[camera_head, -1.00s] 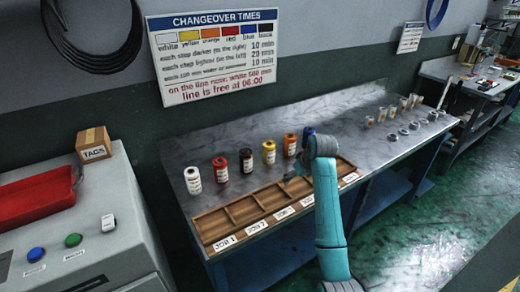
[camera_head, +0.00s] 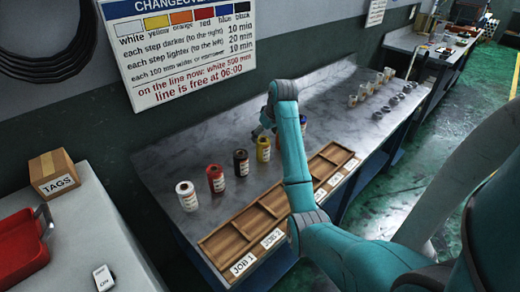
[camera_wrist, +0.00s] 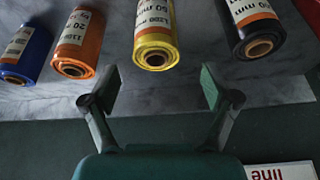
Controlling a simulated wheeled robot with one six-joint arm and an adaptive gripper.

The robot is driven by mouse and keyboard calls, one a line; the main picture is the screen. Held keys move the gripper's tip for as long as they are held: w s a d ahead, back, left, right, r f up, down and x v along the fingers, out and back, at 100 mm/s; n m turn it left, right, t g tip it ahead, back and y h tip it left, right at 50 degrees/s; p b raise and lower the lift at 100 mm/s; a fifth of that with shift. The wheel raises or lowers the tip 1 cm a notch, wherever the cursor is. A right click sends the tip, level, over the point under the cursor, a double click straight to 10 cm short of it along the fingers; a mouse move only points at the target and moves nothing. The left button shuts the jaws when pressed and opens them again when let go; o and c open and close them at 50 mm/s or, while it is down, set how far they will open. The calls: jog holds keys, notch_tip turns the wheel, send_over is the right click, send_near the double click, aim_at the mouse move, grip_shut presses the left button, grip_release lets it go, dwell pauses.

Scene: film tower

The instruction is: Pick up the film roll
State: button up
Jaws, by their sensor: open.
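Several film rolls stand in a row on the grey bench. In the head view I see the white roll (camera_head: 187,196), the red roll (camera_head: 216,178), the black roll (camera_head: 241,163), the yellow roll (camera_head: 263,149) and part of the blue roll (camera_head: 303,122). My arm hides the orange roll there. In the wrist view the yellow roll (camera_wrist: 155,36) lies ahead of my gripper (camera_wrist: 160,86), roughly centred between its open, empty fingers but apart from them. The orange roll (camera_wrist: 80,45) and blue roll (camera_wrist: 23,52) are to its left, and the black roll (camera_wrist: 254,32) to its right.
A wooden tray (camera_head: 222,241) with compartments and job labels lies along the bench's front edge. Small cups and rings (camera_head: 378,105) stand farther right on the bench. The wall sign (camera_head: 185,50) is close behind the rolls. A TAGS box (camera_head: 55,173) stands at left.

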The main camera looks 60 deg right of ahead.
aim_at(262, 145)
jog(key=shift+s+x, duration=0.2)
jog(key=shift+x, duration=3.65)
jog(key=shift+d, duration=0.2)
jog(key=c, duration=1.4)
